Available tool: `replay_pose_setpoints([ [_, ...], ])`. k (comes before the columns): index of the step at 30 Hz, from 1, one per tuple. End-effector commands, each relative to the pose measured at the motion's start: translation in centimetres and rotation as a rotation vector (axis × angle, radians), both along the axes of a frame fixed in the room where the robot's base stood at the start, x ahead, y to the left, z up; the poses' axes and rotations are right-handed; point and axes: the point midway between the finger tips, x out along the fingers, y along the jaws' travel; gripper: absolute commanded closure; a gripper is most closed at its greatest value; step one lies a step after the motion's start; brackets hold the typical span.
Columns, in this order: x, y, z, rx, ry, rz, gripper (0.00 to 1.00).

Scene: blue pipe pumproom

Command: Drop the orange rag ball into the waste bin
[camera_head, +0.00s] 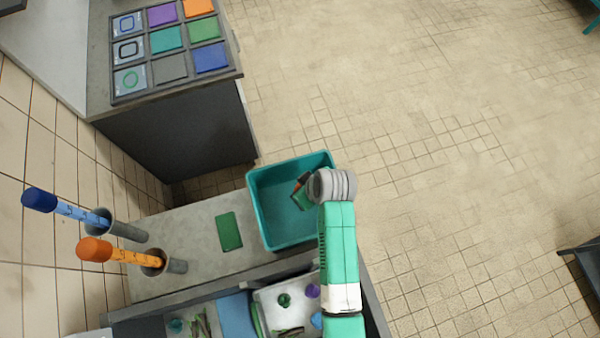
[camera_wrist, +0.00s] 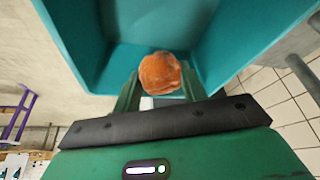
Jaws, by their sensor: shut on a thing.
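The orange rag ball (camera_wrist: 161,73) is held between the two fingers of my gripper (camera_wrist: 160,92) in the wrist view. The teal waste bin (camera_head: 264,212) stands open on the grey counter in the head view. In the head view my gripper (camera_head: 302,190) is over the bin's opening, and the ball cannot be made out there. In the wrist view the bin's teal wall (camera_wrist: 252,30) rises around and behind the ball. The ball's height above the bin floor is hard to tell.
A green pad (camera_head: 229,231) lies on the counter left of the bin. Blue (camera_head: 75,211) and orange (camera_head: 125,256) tubes stand in grey holders further left. A rack of coloured tiles (camera_head: 167,40) is at the back left. Small items lie in a tray (camera_head: 268,298) in front.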

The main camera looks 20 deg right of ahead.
Motion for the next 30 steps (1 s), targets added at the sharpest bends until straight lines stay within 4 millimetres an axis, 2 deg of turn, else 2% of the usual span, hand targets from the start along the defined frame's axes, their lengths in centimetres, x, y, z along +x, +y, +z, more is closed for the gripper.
replay_pose_setpoints([
  [1,0.0,0.0,-1.3,0.000,0.000,0.000,0.81],
  [3,0.0,0.0,-1.6,0.000,0.000,0.000,0.81],
  [11,0.0,0.0,-1.4,0.000,0.000,0.000,0.81],
  [12,0.0,0.0,-1.4,0.000,0.000,0.000,0.51],
  [15,0.0,0.0,-1.4,0.000,0.000,0.000,0.33],
  [24,-0.1,0.0,-1.1,-0.001,-0.001,0.000,0.33],
  [30,-1.4,-0.5,2.5,-0.001,-0.003,-0.001,0.33],
])
